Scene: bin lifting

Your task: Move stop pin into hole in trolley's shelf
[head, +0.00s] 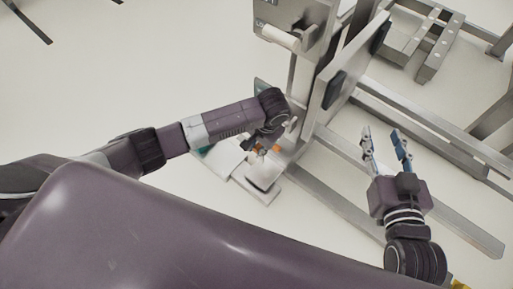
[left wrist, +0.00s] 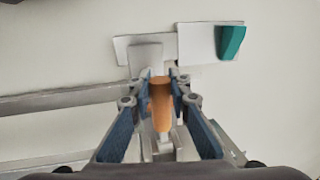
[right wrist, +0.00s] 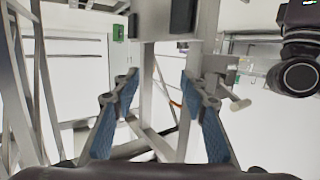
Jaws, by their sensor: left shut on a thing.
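The stop pin is an orange cylinder (left wrist: 160,104) between the fingers of my left gripper (left wrist: 160,88) in the left wrist view. My left gripper is shut on it. In the head view, small orange parts (head: 276,149) show at my left gripper (head: 268,146), low beside the metal trolley (head: 302,72). The hole in the shelf is not visible to me, and I cannot tell whether the pin touches the shelf. My right gripper (head: 386,140) is open and empty, to the right of the trolley's upright plate; it also shows in the right wrist view (right wrist: 158,85).
Metal rails (head: 345,190) run low under and beside my right gripper. A flat upright plate with black pads (head: 334,90) stands between the arms. A light plate with a green part (left wrist: 231,42) lies beyond the left gripper.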

